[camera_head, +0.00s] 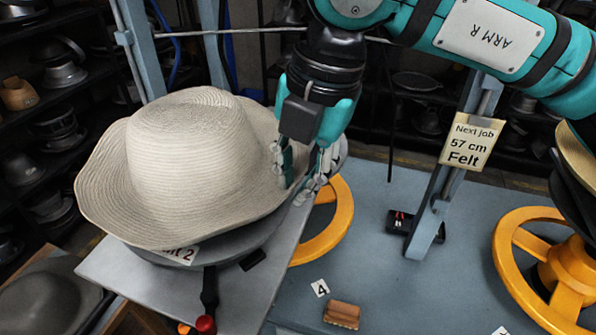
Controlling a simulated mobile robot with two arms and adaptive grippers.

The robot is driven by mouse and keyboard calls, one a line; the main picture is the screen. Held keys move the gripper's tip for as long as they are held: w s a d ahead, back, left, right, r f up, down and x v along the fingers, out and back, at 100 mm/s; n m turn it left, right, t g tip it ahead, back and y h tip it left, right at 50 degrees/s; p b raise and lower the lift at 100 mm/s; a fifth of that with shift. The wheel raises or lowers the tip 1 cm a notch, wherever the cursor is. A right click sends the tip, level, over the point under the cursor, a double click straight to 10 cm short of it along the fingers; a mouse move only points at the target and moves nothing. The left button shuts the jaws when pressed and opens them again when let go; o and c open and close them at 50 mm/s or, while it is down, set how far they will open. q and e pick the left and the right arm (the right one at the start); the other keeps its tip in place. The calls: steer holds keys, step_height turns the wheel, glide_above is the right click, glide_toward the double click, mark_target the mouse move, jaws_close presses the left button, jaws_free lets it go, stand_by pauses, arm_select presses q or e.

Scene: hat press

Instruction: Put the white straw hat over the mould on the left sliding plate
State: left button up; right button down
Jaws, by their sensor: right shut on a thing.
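The white straw hat (190,145) is crown up at the left, above the left sliding plate (135,285). My right gripper (303,180) comes down from above and is shut on the right side of the hat's brim. The hat's wide brim is wavy. Under it a dark grey round base (240,245) with a partly covered label shows. The hat hides the mould, so I cannot tell whether the hat rests fully on it. My left gripper is not in view.
A red-knobbed lever (205,323) stands at the plate's front. Yellow handwheels (333,225) (510,235) are at the middle and right. A post with a "Next job" card (471,140) stands right of my gripper. A brown brush-like block (341,315) lies on the blue-grey bench.

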steer(key=shift+b, duration=0.4)
stand_by(0.4)
steer(key=shift+f+b, duration=0.25)
steer(key=shift+b, duration=0.3)
steer(key=c, duration=1.3)
jaws_free()
steer(key=shift+r, duration=0.15)
steer(key=r, duration=0.4)
steer(key=d+r, duration=0.1)
steer(key=r, duration=0.2)
steer(key=s+d+r, duration=0.1)
steer(key=r, duration=0.3)
steer(key=shift+r, duration=0.3)
